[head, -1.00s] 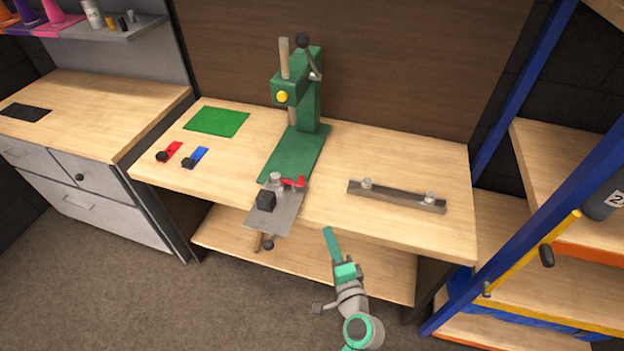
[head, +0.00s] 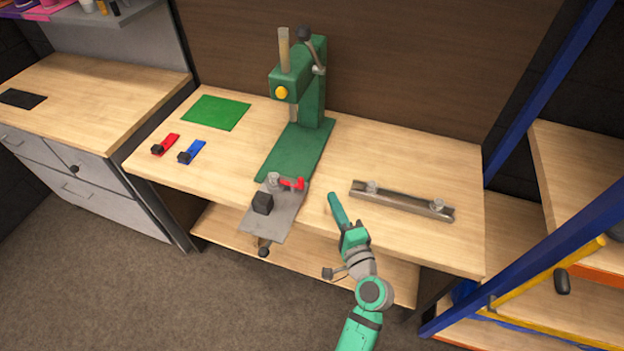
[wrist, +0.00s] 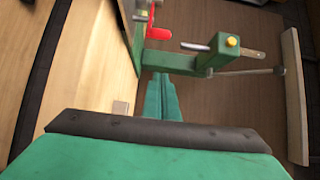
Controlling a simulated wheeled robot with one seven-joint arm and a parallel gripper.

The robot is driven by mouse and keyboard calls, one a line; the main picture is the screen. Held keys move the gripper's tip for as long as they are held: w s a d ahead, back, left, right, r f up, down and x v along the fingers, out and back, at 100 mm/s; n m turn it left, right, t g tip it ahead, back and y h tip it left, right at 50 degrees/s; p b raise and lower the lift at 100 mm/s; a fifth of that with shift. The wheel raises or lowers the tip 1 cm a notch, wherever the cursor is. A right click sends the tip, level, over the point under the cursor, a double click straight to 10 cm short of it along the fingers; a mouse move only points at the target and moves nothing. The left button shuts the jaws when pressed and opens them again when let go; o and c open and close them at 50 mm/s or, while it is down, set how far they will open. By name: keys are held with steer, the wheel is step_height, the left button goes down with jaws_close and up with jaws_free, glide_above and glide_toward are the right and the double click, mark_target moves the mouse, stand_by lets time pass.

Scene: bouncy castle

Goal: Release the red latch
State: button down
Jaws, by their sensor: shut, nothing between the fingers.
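The red latch (head: 292,184) sits on a grey metal plate (head: 268,226) at the front of the green press (head: 305,100). A round metal knob (head: 273,179) is beside the latch, and a black block (head: 262,203) is on the same plate. In the wrist view the red latch (wrist: 158,33) shows near the top, beyond the fingertips. My gripper (head: 334,197) is shut and empty, to the right of the latch and apart from it, over the table's front part. Its closed fingers also show in the wrist view (wrist: 161,85).
A grey metal bar (head: 402,201) with two knobs lies right of my gripper. A red clamp (head: 166,145), a blue clamp (head: 192,152) and a green mat (head: 216,112) lie on the left of the wooden table (head: 225,165). A blue-framed shelf (head: 515,150) stands at the right.

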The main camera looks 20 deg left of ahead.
steer(key=shift+s+d, duration=0.1)
steer(key=shift+s, duration=0.25)
steer(key=x, duration=0.9)
steer(key=shift+w, duration=0.25)
steer(key=shift+w+a+f, duration=0.1)
steer(key=shift+a, duration=0.3)
steer(key=shift+s+a, duration=0.5)
steer(key=shift+s, duration=0.25)
steer(key=shift+s+a, duration=0.5)
steer(key=shift+s, duration=0.3)
